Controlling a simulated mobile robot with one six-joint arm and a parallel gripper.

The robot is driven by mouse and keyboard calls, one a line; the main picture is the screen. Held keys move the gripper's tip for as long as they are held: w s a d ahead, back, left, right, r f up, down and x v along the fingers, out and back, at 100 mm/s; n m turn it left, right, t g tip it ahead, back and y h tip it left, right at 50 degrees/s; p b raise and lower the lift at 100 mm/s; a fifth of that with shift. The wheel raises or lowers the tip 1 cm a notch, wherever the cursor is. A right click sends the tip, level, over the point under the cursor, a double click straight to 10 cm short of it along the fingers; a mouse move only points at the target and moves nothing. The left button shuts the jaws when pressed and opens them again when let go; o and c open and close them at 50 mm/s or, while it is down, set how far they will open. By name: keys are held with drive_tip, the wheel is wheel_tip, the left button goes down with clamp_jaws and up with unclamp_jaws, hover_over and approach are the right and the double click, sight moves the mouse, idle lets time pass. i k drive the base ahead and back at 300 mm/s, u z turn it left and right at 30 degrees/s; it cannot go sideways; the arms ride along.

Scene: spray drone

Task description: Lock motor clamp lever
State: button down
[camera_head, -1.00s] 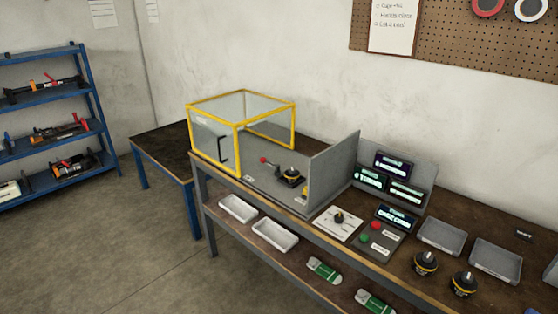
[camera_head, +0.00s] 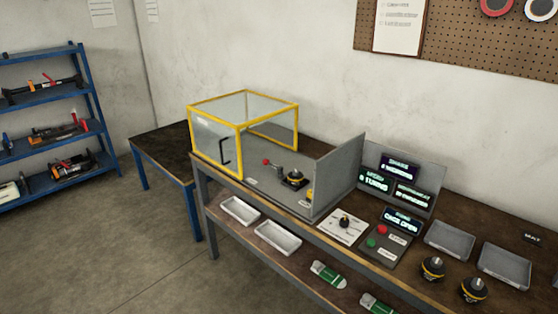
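The motor clamp lever, with a red knob (camera_head: 266,162), stands on the grey test-stand floor at the centre of the bench. Next to it on its right is a black and yellow motor (camera_head: 295,178), sitting on the clamp mount. The lever's arm leads from the red knob toward a small grey post beside the motor. I cannot tell from here whether the clamp is locked. A clear cage with a yellow frame (camera_head: 240,127) and a black handle stands to the left of the lever; the lever and motor are outside it. My gripper is not in view.
Small displays (camera_head: 400,188), one reading "CAGE OPEN", stand to the right. A control panel (camera_head: 384,245) has red and green buttons. Grey trays (camera_head: 450,238) and two motors (camera_head: 432,268) are on the right bench. A grey wall (camera_head: 338,172) flanks the stand. Floor at left is clear.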

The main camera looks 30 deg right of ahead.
sight(272, 165)
drive_tip(key=i, duration=0.95)
drive_tip(key=u, duration=0.05)
